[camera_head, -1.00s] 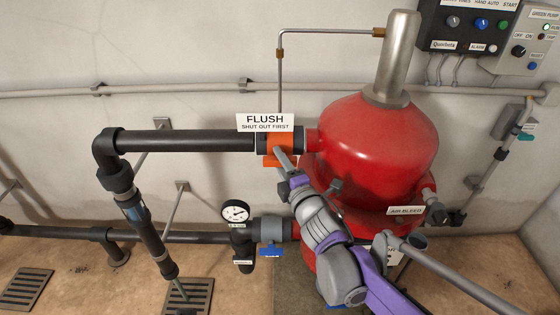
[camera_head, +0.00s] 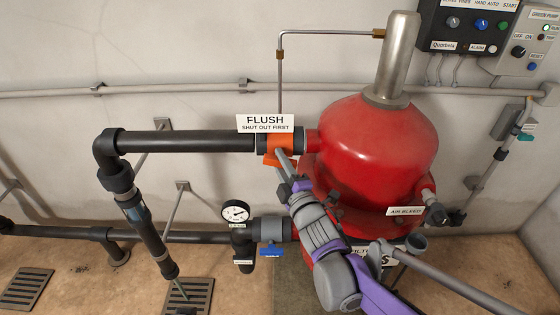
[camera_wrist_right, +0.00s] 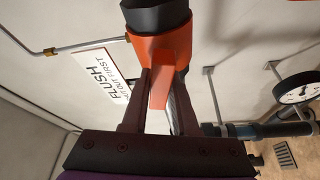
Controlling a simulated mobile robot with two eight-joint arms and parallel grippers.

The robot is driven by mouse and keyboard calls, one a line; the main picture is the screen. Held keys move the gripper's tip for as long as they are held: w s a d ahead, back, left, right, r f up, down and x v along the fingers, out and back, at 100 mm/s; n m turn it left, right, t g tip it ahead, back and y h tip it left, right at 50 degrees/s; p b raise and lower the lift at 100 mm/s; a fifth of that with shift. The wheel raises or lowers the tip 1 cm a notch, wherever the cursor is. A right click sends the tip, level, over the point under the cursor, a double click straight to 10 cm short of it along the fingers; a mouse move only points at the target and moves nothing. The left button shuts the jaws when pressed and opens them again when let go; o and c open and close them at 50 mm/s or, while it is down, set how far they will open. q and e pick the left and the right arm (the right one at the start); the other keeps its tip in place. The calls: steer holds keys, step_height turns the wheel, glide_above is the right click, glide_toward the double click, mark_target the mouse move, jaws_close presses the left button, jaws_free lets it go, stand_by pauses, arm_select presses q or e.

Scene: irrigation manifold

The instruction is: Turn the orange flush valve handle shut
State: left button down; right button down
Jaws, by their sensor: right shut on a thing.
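The orange flush valve (camera_head: 281,143) sits on the black upper pipe beside the red tank, under the FLUSH sign (camera_head: 265,122). Its orange handle (camera_head: 272,160) shows at the valve's lower front, partly covered by my gripper. In the right wrist view the handle (camera_wrist_right: 160,88) points down toward the palm, between the two fingers. My right gripper (camera_head: 281,157) is shut on the handle, its arm reaching up from the lower right. The right gripper also shows in the wrist view (camera_wrist_right: 162,95). My left gripper is not in view.
The red tank (camera_head: 375,150) stands close to the right of my right arm. A pressure gauge (camera_head: 235,212) and a blue valve handle (camera_head: 271,250) are below left. An air bleed pipe (camera_head: 430,200) is at the right. Floor grates (camera_head: 188,294) lie below.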

steer(key=m+t, duration=0.1)
steer(key=m, duration=0.3)
steer(key=shift+f+h+b, duration=0.1)
steer(key=shift+h+b, duration=0.2)
steer(key=shift+b, duration=0.05)
steer(key=m+t, duration=0.1)
steer(key=m, duration=0.2)
steer(key=m+t+h+b, duration=0.1)
steer(key=m, duration=0.2)
steer(key=shift+h, duration=0.3)
steer(key=m+h, duration=0.1)
steer(key=m, duration=0.1)
steer(key=m+t+h+b, duration=0.1)
steer(key=m, duration=0.1)
steer(key=shift+m+h, duration=0.3)
steer(key=shift+m, duration=0.1)
steer(key=shift+m+t+h+b, duration=0.4)
steer(key=shift+m+h, duration=0.8)
steer(key=shift+m, duration=1.1)
steer(key=c, duration=0.7)
jaws_free()
steer(key=shift+s, duration=0.1)
